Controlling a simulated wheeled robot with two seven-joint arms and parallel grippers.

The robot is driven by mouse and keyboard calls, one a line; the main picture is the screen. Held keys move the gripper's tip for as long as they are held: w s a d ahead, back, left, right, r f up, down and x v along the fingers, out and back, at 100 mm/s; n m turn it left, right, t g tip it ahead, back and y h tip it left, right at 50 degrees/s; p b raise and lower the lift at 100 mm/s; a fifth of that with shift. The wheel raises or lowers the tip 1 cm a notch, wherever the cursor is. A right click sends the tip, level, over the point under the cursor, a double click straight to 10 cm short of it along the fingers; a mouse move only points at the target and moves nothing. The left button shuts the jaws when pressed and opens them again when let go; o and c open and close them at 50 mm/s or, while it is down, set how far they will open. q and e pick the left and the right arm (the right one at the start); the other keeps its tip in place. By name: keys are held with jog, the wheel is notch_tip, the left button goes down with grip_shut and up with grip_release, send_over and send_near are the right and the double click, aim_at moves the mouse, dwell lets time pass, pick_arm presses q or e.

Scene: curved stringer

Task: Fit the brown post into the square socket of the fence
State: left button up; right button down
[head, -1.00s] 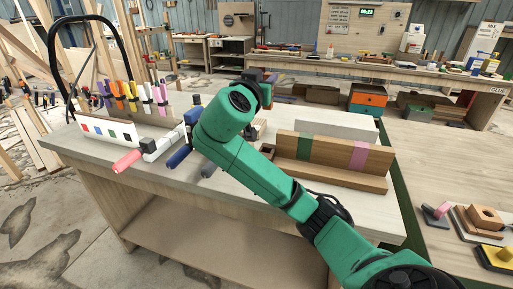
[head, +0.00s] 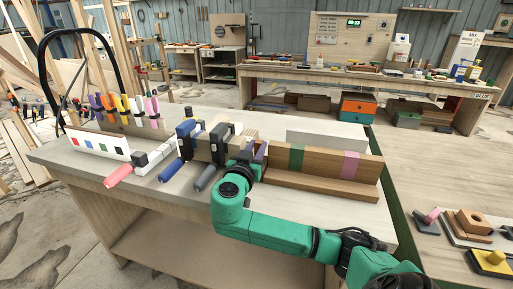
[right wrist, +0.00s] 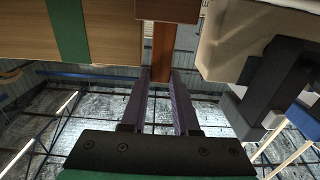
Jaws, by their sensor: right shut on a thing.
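The fence (head: 330,162) is a long brown wooden board with a green and a pink stripe, standing on a lower ledge on the workbench. Its green stripe also shows in the right wrist view (right wrist: 68,30). My right gripper (head: 259,153) is at the fence's left end. In the right wrist view its dark purple fingers (right wrist: 161,80) are shut on the reddish-brown post (right wrist: 162,52). The post's far end meets a darker brown block (right wrist: 166,9), possibly the socket; whether it is inside cannot be told. The arm hides the socket in the head view. My left gripper is out of view.
Clamps with blue (head: 171,172) and grey (head: 206,178) handles sit close left of my right gripper. A pink-handled tool (head: 118,175) and a rack of coloured clamps (head: 127,106) are further left. A white block (head: 326,139) stands behind the fence.

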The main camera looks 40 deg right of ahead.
jog(key=shift+f, duration=0.2)
jog(key=c, duration=0.7)
grip_release()
jog(key=shift+o, duration=0.2)
jog(key=shift+r, duration=0.3)
jog(key=shift+s+a+f, duration=0.1)
jog(key=shift+a+f, duration=0.05)
jog(key=shift+a, duration=0.1)
jog(key=b+v, duration=0.2)
jog(key=v, duration=0.9)
jog(key=shift+a+b, duration=0.15)
jog(key=shift+b, duration=0.25)
